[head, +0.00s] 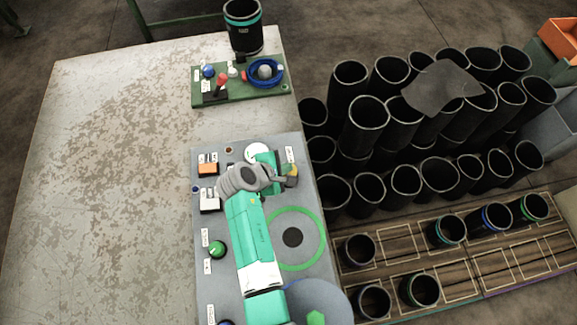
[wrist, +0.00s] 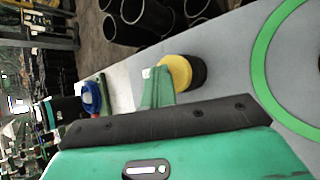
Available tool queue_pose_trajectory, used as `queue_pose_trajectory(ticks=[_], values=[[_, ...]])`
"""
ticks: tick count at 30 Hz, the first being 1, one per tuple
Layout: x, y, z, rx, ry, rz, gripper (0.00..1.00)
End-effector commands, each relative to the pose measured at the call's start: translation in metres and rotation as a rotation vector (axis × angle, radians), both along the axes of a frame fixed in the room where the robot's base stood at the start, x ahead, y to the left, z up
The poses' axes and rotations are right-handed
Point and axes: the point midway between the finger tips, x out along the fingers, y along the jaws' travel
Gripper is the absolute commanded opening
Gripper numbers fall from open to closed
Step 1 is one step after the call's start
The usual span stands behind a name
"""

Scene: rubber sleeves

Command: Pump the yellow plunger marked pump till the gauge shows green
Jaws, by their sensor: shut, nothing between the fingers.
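The yellow plunger (head: 293,169) stands at the right edge of the grey panel (head: 215,275), beside my gripper and partly hidden by it in the head view. In the wrist view its round yellow cap (wrist: 176,72) on a dark base shows just beyond my gripper (wrist: 158,88). The gripper is shut and empty. Its tips look close to the cap; I cannot tell whether they touch it. A pale round dial (head: 256,150), likely the gauge, is partly covered by my gripper in the head view, and its reading cannot be made out.
The panel also carries an orange box (head: 207,169), a green knob (head: 217,249) and a green ring (head: 322,245). A green board (head: 240,93) with a blue ring lies behind, near a black sleeve (head: 243,28). Several black sleeves (head: 367,125) stand to the right. The table's left is clear.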

Motion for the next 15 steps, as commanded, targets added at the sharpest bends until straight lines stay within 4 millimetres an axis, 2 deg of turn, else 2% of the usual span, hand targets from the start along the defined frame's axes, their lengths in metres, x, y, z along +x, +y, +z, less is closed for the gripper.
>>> queue_pose_trajectory(ticks=[6,15], values=[[0.000,0.000,0.016,0.000,0.001,-0.001,0.00],[0.000,0.000,0.015,0.000,0.000,0.000,0.00]])
